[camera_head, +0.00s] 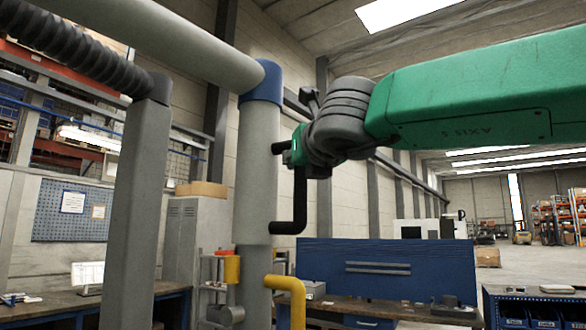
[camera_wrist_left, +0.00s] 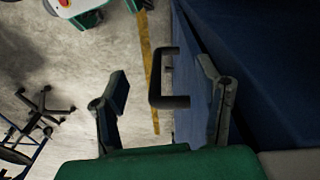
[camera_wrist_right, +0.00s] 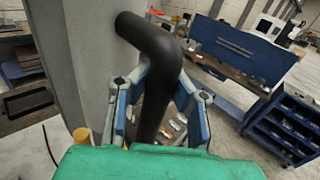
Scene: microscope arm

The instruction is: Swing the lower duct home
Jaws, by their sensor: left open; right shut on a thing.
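The lower duct (camera_head: 256,170) is a thick grey upright tube with a blue collar (camera_head: 261,82) at its top. A black bent handle (camera_head: 300,200) stands out from its right side. My right gripper (camera_head: 299,147) is shut on the upper part of this handle. In the right wrist view, the black handle (camera_wrist_right: 156,105) runs between the blue-padded fingers (camera_wrist_right: 160,105), beside the grey duct (camera_wrist_right: 75,60). My left gripper (camera_wrist_left: 162,77) shows only in the left wrist view, open. A black C-shaped bar (camera_wrist_left: 170,102) appears between its fingers in that picture; I cannot tell its distance.
A grey upper tube (camera_head: 165,38) meets the collar from the upper left. A grey post (camera_head: 140,200) with a ribbed dark hose (camera_head: 75,45) stands left. A yellow bent pipe (camera_head: 290,285) is below the handle. A blue bench panel (camera_head: 390,268) is behind.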

